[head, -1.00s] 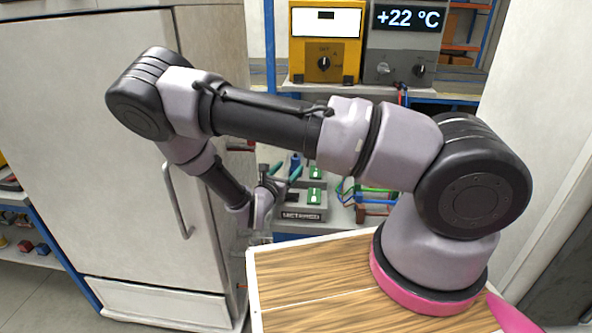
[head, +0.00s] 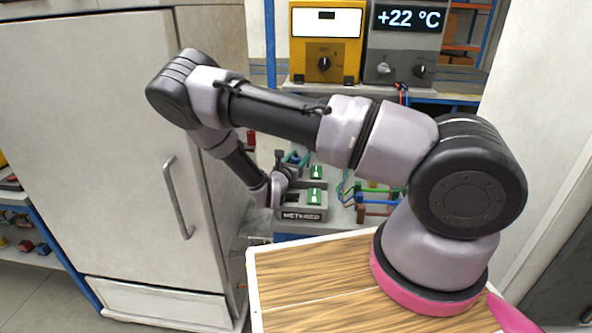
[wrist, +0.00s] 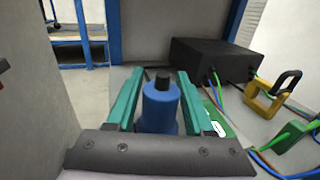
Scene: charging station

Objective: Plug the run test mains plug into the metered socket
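A blue plug (wrist: 160,104) with a black top stands upright between the two teal fingers of my gripper (wrist: 159,84) in the wrist view. The fingers are apart, with a narrow gap at the plug's left side; contact on the right is unclear. In the head view, the blue plug (head: 294,157) is small and partly hidden by my gripper (head: 291,161), over the grey unit. The grey unit's front is marked METERED (head: 302,216), with green panels (head: 314,196) on top. My wrist hides part of the unit, and I cannot make out the socket opening.
A black box (wrist: 210,66) with coloured cables, a yellow loop-shaped part (wrist: 273,95) and a green block (wrist: 293,136) lie to the right in the wrist view. A tall pale cabinet (head: 100,150) stands close left of my arm. A wooden top (head: 315,285) lies in front.

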